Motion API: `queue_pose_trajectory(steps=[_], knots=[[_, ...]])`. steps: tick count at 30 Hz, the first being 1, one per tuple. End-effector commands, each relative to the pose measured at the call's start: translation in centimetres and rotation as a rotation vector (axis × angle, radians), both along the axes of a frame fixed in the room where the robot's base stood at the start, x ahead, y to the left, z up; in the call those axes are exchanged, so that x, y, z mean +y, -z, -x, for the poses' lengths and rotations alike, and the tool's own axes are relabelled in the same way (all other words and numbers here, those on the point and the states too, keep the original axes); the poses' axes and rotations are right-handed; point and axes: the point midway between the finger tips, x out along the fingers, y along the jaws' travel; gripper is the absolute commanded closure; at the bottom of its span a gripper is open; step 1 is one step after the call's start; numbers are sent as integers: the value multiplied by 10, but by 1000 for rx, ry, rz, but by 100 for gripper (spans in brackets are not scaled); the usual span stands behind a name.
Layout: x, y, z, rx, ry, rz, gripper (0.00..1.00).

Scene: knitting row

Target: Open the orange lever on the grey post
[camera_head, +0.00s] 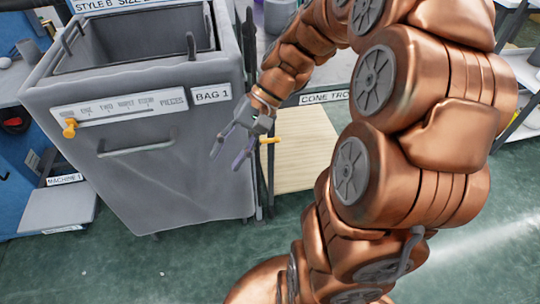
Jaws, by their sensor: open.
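An orange lever (270,140) sticks out to the right from the slim dark grey post (258,190) just right of the grey bin. It looks roughly level. My gripper (228,158) is open, with its fingers pointing down and to the left in front of the bin's right side. It is left of the lever, close to it in the picture. I cannot tell whether they touch, and no object shows between the fingers. The upper part of the post is partly hidden by my gripper and wrist.
The grey bin (180,180), labelled BAG 1, fills the left side and has an orange knob (70,128) on its front. A wooden board (305,155) lies behind the post. A grey step (58,208) labelled MACHINE stands at left. Green floor (130,265) is open in front.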

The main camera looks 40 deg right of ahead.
Motion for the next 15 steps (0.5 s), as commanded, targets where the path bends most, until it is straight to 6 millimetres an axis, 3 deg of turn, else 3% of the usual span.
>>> queue_pose_trajectory(steps=[1,8,15], knots=[[-10,26,-11,-4,44,-38,59],[-62,74,-53,-45,230,-206,59],[-140,129,-85,-117,440,-365,59]])
